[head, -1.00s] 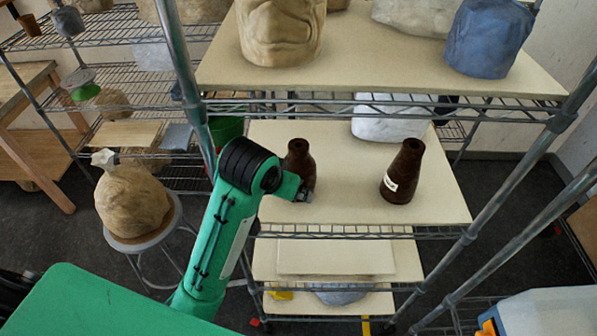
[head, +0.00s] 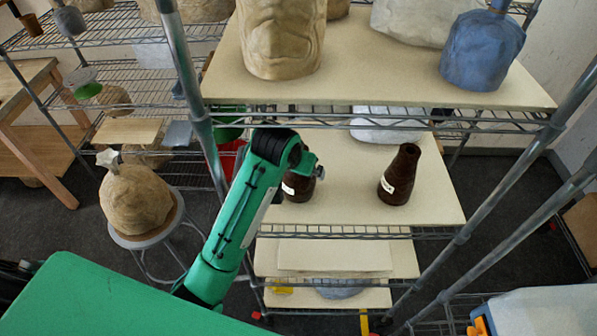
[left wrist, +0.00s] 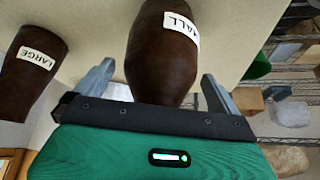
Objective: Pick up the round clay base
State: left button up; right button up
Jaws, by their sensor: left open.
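Two dark brown bottle-shaped clay pieces stand upright on the middle shelf board. The left, rounder one (head: 297,190) has a white label, and my arm hides its upper part. The right one (head: 400,178) is straighter and tapers to an open neck. In the left wrist view the rounder base (left wrist: 160,60) has a label ending in "ALL", and the other (left wrist: 30,70) reads "LARGE". My left gripper (head: 316,171) is at the rounder base. In its wrist view the open fingers (left wrist: 155,85) stand either side of it, with gaps visible. My right gripper is out of view.
The upper shelf board (head: 380,75) overhangs the back of the middle one and carries a large clay head (head: 280,40) and a blue pot (head: 482,50). Metal posts (head: 197,120) flank the shelf. The middle board (head: 350,195) is bare between the two pieces.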

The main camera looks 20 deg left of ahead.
pick_arm(q)
jog(key=shift+f, duration=0.1)
jog(key=c, duration=1.7)
jog(key=shift+w, duration=0.15)
jog(key=shift+r, duration=0.25)
